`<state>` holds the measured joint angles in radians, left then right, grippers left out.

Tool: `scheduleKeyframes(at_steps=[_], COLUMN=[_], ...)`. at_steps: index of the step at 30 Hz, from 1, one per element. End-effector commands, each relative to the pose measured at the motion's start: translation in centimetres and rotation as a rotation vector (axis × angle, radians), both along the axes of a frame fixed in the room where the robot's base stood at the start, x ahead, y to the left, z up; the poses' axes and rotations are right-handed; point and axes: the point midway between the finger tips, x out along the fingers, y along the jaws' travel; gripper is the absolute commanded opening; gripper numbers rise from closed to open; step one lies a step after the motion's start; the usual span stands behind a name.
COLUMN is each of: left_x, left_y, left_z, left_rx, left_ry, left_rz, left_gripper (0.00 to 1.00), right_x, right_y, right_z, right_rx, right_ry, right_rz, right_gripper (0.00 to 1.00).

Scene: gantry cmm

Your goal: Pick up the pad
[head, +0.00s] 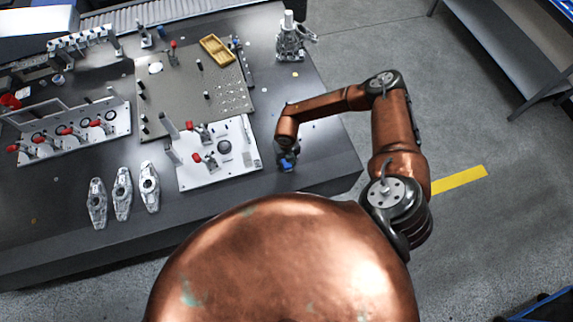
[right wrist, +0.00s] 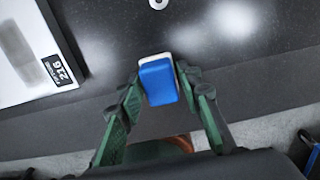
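The pad (right wrist: 158,82) is a small block with a blue face and a white layer along its edge. In the right wrist view it sits between the two fingertips of my right gripper (right wrist: 160,88). The green fingers lie against its left and right sides, with no clear gap. In the head view the blue of the pad (head: 288,161) shows at the tip of my right gripper (head: 286,159), over the dark table near its front right edge. I cannot tell whether the pad touches the table. My left gripper is not in view.
Left of my right gripper is a white fixture plate (head: 238,160) with red-handled clamps. Behind it stands a grey perforated plate (head: 178,113) with a yellow tray (head: 216,50). Several metal castings (head: 122,193) lie at the left. The dark table (head: 318,168) is clear to the right.

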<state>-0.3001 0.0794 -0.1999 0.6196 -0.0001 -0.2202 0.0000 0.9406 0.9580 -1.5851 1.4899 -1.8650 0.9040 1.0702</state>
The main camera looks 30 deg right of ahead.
Motion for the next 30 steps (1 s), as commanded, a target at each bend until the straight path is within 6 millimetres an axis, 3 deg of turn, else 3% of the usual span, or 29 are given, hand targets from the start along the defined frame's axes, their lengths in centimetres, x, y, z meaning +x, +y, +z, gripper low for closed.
scheduleKeyframes(at_steps=[11,22,30], left_x=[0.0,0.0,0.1], left_y=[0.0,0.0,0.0], left_z=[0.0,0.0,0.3], left_rx=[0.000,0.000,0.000], left_ry=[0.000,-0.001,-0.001], left_rz=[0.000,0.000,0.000], left_gripper=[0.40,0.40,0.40], right_x=[0.0,0.1,-0.6], right_y=[0.0,0.0,0.7], right_z=[0.0,0.6,4.1], right_rx=[0.000,0.001,0.004], right_ry=[0.000,-0.001,0.002], right_rz=[0.000,0.000,0.004], right_gripper=[0.05,0.04,0.04])
